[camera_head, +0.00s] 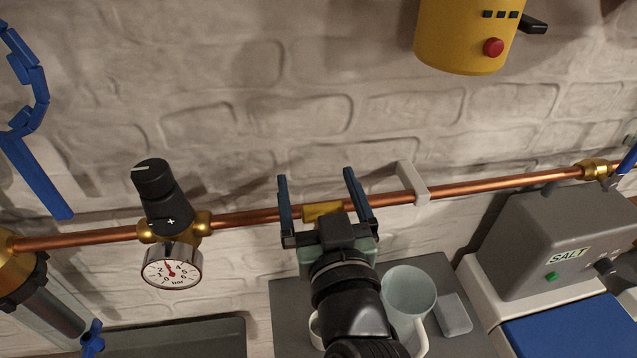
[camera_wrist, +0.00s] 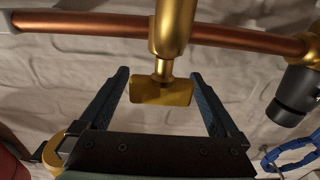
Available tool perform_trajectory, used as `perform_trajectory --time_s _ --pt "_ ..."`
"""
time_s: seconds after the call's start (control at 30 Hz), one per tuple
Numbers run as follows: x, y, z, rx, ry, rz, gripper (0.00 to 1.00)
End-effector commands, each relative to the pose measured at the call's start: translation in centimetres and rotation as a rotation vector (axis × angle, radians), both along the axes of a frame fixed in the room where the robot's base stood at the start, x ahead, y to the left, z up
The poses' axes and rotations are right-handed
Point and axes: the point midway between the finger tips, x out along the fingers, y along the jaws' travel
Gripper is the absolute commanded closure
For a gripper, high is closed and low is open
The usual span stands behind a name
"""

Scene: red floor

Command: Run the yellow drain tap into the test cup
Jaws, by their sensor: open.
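The yellow tap handle (camera_head: 322,211) shows on the copper pipe between my gripper's fingers, its lower part hidden behind my wrist. In the wrist view the flat yellow handle (camera_wrist: 162,92) sits on a brass stem between the two blue fingers, with gaps on both sides. My gripper (camera_head: 315,176) is open around it and not closed on it; it also shows in the wrist view (camera_wrist: 158,76). A pale mug (camera_head: 408,292) with a handle stands below and right of my gripper on a grey surface. Another pale rim (camera_head: 316,330) is mostly hidden by my arm; I cannot tell which is the test cup.
The copper pipe (camera_head: 490,186) runs along the brick wall, held by a clip (camera_head: 412,184). A regulator with a gauge (camera_head: 171,266) is left of my gripper. A grey salt box (camera_head: 560,240) stands at right. A small grey block (camera_head: 454,314) lies beside the mug.

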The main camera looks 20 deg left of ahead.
Motion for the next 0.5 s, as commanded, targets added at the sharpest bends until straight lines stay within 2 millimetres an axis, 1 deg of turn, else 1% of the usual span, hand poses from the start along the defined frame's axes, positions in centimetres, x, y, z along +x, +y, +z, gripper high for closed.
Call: perform_trajectory --time_s 0.17,0.27,0.4,0.47,0.5 --pt "-0.01 0.01 -0.01 0.0 0.0 0.0 0.03" --pt "-0.02 -0.01 -0.01 0.0 0.0 0.0 0.19" --pt "-0.02 -0.03 -0.01 0.0 0.0 0.0 0.44" --pt "-0.02 -0.03 -0.01 0.0 0.0 0.0 0.55" --pt "-0.03 -0.03 -0.01 0.0 0.0 0.0 0.62"
